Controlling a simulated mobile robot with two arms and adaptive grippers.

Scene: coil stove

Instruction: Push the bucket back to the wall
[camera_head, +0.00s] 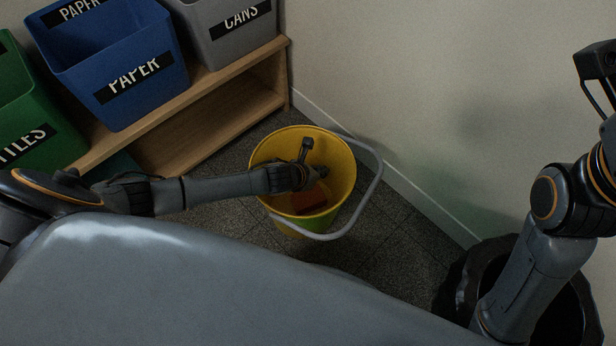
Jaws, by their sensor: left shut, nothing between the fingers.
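The yellow bucket (341,174) stands upright on the dark tiled floor near the corner between the shelf and the wall (400,90). Its grey handle (375,185) hangs out to the right. Something orange-red (307,200) shows inside it. My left gripper (306,152) is shut and empty, over or inside the bucket's opening; whether it touches the bucket cannot be told. My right gripper (593,70) is at the upper right edge, partly cut off, away from the bucket; its jaw state is unclear.
A wooden shelf (225,110) stands left of the bucket. It bears a blue paper bin (145,55), a grey cans bin (215,45) and a green bin (30,130). A black-lined bin (465,285) stands at the lower right by the wall. Some floor between bucket and wall is clear.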

